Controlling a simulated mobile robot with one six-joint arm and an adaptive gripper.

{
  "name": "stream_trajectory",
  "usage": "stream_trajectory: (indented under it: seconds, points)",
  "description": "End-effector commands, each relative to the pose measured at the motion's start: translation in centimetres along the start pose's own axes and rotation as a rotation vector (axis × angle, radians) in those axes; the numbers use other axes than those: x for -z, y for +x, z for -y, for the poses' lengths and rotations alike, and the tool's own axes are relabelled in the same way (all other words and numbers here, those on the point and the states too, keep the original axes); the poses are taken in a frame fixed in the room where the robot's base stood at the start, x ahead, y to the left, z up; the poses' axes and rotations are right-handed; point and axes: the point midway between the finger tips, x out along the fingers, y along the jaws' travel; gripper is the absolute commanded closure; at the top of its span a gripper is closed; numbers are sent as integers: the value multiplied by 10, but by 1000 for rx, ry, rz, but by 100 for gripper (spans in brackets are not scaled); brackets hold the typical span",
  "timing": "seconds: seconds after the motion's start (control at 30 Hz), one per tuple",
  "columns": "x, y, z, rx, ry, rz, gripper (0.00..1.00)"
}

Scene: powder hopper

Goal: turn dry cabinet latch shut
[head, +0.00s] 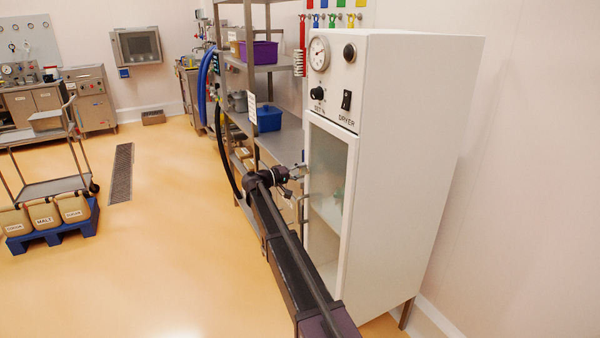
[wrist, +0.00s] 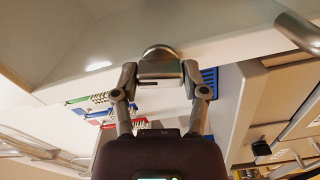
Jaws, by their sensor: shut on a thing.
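The dry cabinet (head: 420,150) is a tall white box marked DRYER, with a glass-panelled door (head: 328,200) on its front. The door looks about flush with the front; a small gap cannot be ruled out. My gripper (head: 293,170) is at the door's left edge, about mid-height. In the wrist view my gripper (wrist: 162,72) is shut on the grey metal latch (wrist: 160,68), with one finger on each side. The latch's rounded metal end (wrist: 160,51) lies against the pale door edge. In the head view the latch is mostly hidden by my gripper, so its angle is unclear.
A bar handle (wrist: 302,34) is close by at the wrist view's upper right. A steel shelf rack (head: 270,140) with a blue bin (head: 269,118) and a purple bin (head: 260,52) stands just left of the cabinet. Open floor (head: 160,240) lies farther left.

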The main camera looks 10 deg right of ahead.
Motion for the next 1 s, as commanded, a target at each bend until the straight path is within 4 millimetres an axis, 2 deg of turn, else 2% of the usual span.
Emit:
stream_trajectory:
  seconds: [0.2,0.4,0.9,0.93,1.0]
  points:
    - [1,2,0,-3,-146,-1,91]
    - [1,2,0,-3,-220,-2,91]
    - [2,2,0,-3,-245,-2,91]
    - [2,2,0,-3,-244,-2,37]
    - [1,1,0,-2,-244,-1,16]
